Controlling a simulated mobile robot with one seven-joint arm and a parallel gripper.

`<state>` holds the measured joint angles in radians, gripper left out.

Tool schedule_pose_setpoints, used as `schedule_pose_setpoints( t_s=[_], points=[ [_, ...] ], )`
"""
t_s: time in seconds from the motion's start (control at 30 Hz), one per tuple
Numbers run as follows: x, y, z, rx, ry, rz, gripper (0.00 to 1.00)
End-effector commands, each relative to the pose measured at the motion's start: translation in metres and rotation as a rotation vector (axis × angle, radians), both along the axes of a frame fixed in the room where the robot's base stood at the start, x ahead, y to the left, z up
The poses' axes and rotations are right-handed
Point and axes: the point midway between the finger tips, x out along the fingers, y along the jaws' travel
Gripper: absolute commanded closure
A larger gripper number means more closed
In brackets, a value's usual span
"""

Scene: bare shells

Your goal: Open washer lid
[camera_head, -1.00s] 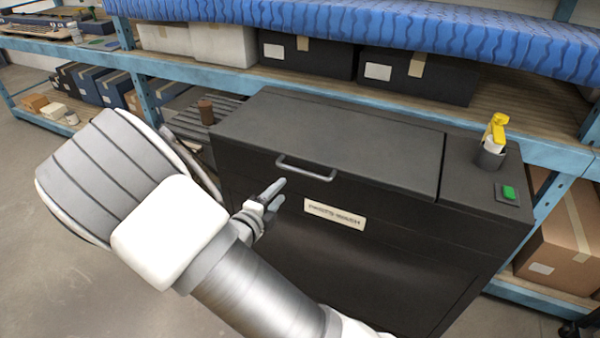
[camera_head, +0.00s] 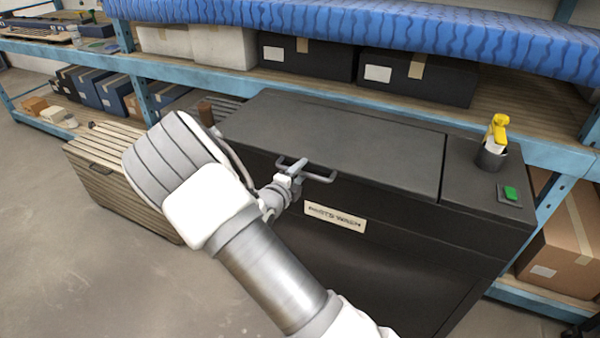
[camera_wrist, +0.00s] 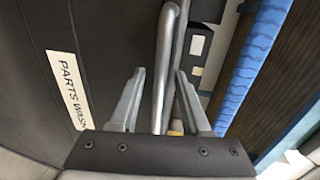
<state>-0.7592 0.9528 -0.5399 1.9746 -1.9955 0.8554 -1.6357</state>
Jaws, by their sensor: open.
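The black parts washer has a flat dark lid (camera_head: 340,140), which lies closed on top. A grey bar handle (camera_head: 318,176) sits at the lid's front edge, above the "PARTS WASH" label (camera_head: 335,217). My gripper (camera_head: 293,172) is at the left part of the handle in the head view. In the wrist view my gripper (camera_wrist: 158,95) is open, and the handle bar (camera_wrist: 163,60) runs between its two fingers. Whether a finger touches the bar cannot be told. My arm hides part of the washer's front left side.
A yellow spray bottle (camera_head: 497,130) stands in a holder on the washer's right side, by a green button (camera_head: 510,193). Blue-framed shelving (camera_head: 560,153) with boxes stands close behind. A slatted chest (camera_head: 110,180) is at the left. The floor (camera_head: 150,285) at front left is clear.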

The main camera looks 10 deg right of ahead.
Motion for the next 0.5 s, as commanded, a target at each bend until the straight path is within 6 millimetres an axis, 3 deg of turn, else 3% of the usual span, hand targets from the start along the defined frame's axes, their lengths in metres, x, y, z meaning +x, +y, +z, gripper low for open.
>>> schedule_pose_setpoints(
  t_s=[0.07,0.3,0.5],
  points=[
    [-0.0002,0.0001,0.0,0.0,0.0,0.0,0.57],
    [-0.0003,0.0002,0.0001,0.0,0.0,0.0,1.0],
    [-0.0002,0.0003,0.0002,0.0,0.0,0.0,1.0]
  ],
)
